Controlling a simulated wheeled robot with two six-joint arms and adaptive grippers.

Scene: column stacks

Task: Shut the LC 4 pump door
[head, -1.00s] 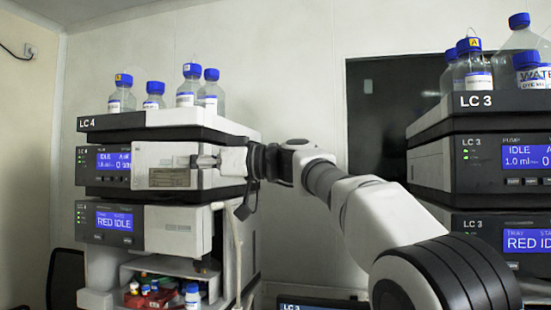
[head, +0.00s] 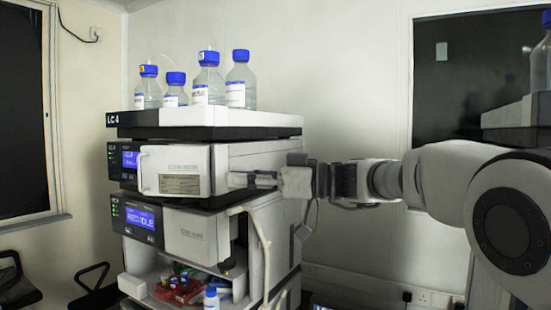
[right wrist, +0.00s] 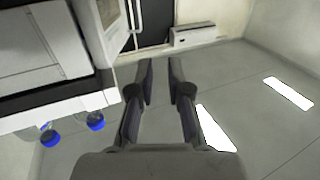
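My right gripper (head: 232,180) is just right of the door, by the stack's front corner; contact cannot be told. Its fingers (right wrist: 160,68) are apart with nothing between them. My left gripper is out of view.
Several blue-capped bottles (head: 207,80) stand on top of the stack. A lower module (head: 195,235) and an open bay with small vials (head: 180,287) are below. A pale tube (head: 262,235) hangs at the front right. Open floor (right wrist: 245,105) shows in the wrist view.

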